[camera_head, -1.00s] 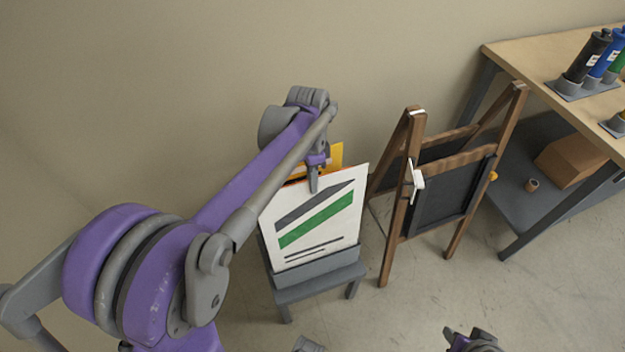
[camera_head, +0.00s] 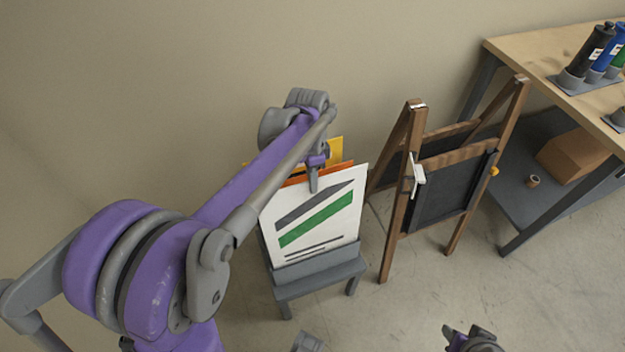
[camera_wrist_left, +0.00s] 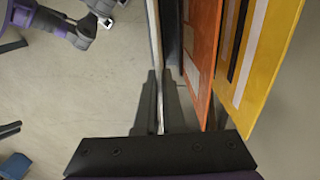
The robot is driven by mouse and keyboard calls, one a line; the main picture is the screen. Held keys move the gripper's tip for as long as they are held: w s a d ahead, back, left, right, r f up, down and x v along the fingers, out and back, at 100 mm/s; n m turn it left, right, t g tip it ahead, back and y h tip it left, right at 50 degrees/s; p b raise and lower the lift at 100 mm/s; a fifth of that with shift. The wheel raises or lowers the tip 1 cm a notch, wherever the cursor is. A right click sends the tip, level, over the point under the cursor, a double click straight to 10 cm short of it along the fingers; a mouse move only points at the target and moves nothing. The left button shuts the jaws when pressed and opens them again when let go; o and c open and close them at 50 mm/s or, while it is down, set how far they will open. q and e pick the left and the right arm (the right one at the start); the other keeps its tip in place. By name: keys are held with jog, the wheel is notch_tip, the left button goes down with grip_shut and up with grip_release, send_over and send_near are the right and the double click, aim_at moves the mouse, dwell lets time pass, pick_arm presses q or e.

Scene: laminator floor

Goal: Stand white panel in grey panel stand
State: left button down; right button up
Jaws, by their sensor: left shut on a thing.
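The white panel (camera_head: 318,220) has a dark grey and a green diagonal stripe and thin dark lines. It stands nearly upright, leaning slightly, at the grey panel stand (camera_head: 318,286). Its lower edge is hidden behind the stand's front rail, so I cannot tell whether it rests on the bottom. My left gripper (camera_head: 314,185) is shut on the panel's top edge. In the left wrist view the panel (camera_wrist_left: 154,35) shows edge-on between the fingers (camera_wrist_left: 160,100). My right gripper (camera_head: 472,340) is partly cut off at the bottom edge; its jaws are unclear.
An orange panel (camera_wrist_left: 201,45) and a yellow panel (camera_wrist_left: 262,65) stand close behind the white one. A wooden easel (camera_head: 390,225) with a blackboard stands close on the right. A workbench (camera_head: 520,55) with bottles is farther right.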

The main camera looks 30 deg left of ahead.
aim_at(313, 208)
pick_arm(q)
jog(key=shift+s+d+f+b, duration=0.1)
jog(key=shift+f+b, duration=0.75)
jog(key=shift+f, duration=0.55)
jog(key=shift+s+d+f+b, duration=0.15)
jog(key=shift+f+b, duration=0.7)
jog(key=shift+f, duration=0.6)
jog(key=shift+s+d+f+b, duration=0.1)
jog(key=shift+f+b, duration=0.75)
jog(key=shift+f, duration=0.55)
jog(key=c, duration=0.9)
grip_release()
jog(key=shift+c, duration=0.2)
jog(key=r, duration=0.3)
jog(key=r+p, duration=0.1)
jog(key=r, duration=0.3)
jog(key=w+a+r+p, duration=0.1)
jog(key=r, duration=0.3)
jog(key=shift+s, duration=0.1)
